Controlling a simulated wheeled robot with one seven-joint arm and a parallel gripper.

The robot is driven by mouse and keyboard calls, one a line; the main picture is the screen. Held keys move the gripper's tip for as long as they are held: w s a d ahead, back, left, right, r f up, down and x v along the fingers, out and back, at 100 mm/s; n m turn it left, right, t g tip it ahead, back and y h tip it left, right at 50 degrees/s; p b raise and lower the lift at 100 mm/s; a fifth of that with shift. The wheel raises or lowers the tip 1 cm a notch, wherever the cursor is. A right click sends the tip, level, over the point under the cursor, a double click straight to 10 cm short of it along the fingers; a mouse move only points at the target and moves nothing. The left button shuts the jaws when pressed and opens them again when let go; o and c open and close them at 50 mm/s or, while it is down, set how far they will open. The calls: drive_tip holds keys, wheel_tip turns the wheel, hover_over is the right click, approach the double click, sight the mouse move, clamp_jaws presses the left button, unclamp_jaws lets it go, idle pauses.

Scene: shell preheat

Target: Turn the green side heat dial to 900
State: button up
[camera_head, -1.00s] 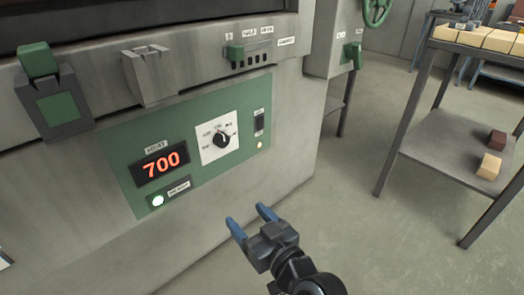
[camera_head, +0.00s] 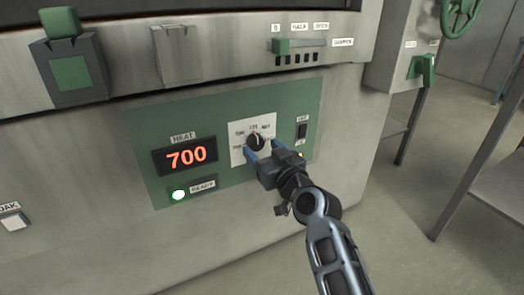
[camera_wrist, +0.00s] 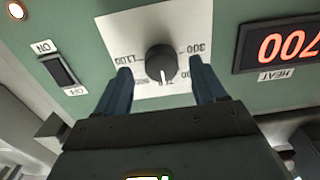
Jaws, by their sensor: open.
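The heat dial is a black knob (camera_head: 255,142) on a white scale plate (camera_head: 238,129), set in a green panel (camera_head: 220,107). The dial (camera_wrist: 161,63) also shows in the wrist view, upside down, its white pointer line near the middle of the scale. The red display (camera_head: 186,156) reads 700. My gripper (camera_head: 262,147) is open at the panel, its blue fingertips beside the dial. In the wrist view my gripper (camera_wrist: 162,84) has one finger on each side of the knob, with visible gaps. The lower scale numbers are partly hidden.
A lit ready lamp (camera_head: 179,195) sits under the display. A rocker switch (camera_head: 302,131) is right of the dial. A green wheel (camera_head: 459,14) is at the upper right. Floor is open at the lower right.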

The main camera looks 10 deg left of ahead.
drive_tip(key=shift+x, duration=0.8)
drive_tip(key=shift+a, duration=0.1)
drive_tip(key=shift+c, duration=0.3)
drive_tip(key=c, duration=1)
drive_tip(key=shift+m, duration=0.3)
drive_tip(key=m, duration=0.4)
drive_tip(key=shift+m, duration=0.3)
drive_tip(key=shift+m+p, duration=0.7)
drive_tip(key=shift+m, duration=1.6)
